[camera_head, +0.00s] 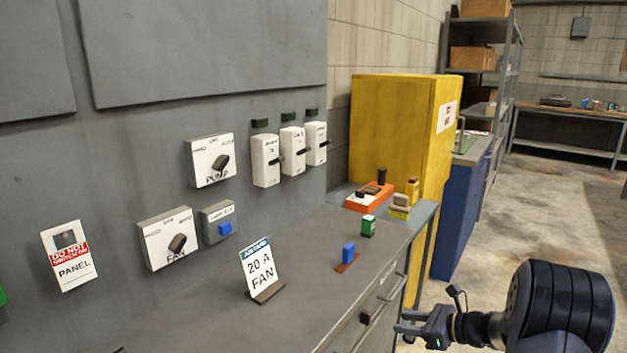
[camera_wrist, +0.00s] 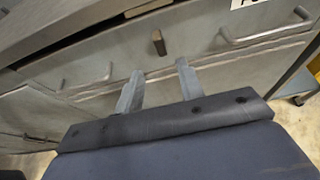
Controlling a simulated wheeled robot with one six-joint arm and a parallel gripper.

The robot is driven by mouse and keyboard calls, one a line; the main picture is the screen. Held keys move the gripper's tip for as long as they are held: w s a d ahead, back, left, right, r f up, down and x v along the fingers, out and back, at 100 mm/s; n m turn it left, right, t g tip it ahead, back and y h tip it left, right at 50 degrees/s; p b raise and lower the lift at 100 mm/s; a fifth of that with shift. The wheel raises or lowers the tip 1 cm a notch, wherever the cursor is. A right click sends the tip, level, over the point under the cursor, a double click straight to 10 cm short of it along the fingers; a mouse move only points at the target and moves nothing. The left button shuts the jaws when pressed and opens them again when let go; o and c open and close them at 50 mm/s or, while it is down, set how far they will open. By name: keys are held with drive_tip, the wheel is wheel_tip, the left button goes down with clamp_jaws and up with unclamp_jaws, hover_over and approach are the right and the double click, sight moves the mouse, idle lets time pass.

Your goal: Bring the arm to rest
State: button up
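My gripper (camera_head: 405,322) is at the lower right of the head view, in front of the grey cabinet's drawer fronts. It also shows in the wrist view (camera_wrist: 157,76), where its two grey fingers stand apart with nothing between them. The fingers point toward a drawer front (camera_wrist: 195,47) with a small brown knob and bar handles. I see no contact with the drawer, though the exact distance is hard to tell. My dark arm fills the lower right corner of the head view.
The grey worktop (camera_head: 318,300) carries a "20 A FAN" card (camera_head: 260,269), a blue fuse-like piece (camera_head: 348,253) and a green one (camera_head: 368,226). An orange tray (camera_head: 355,204) stands beyond. A yellow cabinet (camera_head: 393,125) stands behind. Open floor (camera_head: 570,205) lies at right.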

sight(369, 321)
drive_tip(key=x, duration=1.1)
drive_tip(key=shift+s+f+b, duration=0.1)
drive_tip(key=shift+f+b, duration=0.1)
drive_tip(key=shift+b, duration=0.2)
drive_tip(key=n+t+b, duration=0.1)
drive_tip(key=b, duration=0.2)
drive_tip(key=n+h+b, duration=0.1)
drive_tip(key=n+b, duration=0.1)
drive_tip(key=b, duration=0.1)
drive_tip(key=shift+s+t, duration=0.15)
drive_tip(key=shift+t, duration=0.25)
drive_tip(key=n+t+b, duration=0.1)
drive_tip(key=n+b, duration=0.1)
drive_tip(key=b, duration=0.1)
drive_tip(key=n+t+h+b, duration=0.1)
drive_tip(key=n+b, duration=0.1)
drive_tip(key=b, duration=0.2)
drive_tip(key=shift+s+f, duration=0.1)
drive_tip(key=n+t+b, duration=0.2)
drive_tip(key=n+b, duration=0.1)
drive_tip(key=b, duration=0.2)
drive_tip(key=shift+f, duration=0.1)
drive_tip(key=n+t+b, duration=0.1)
drive_tip(key=n+b, duration=0.2)
drive_tip(key=shift+n+t, duration=0.3)
drive_tip(key=shift+n, duration=0.1)
drive_tip(key=shift+v, duration=1.15)
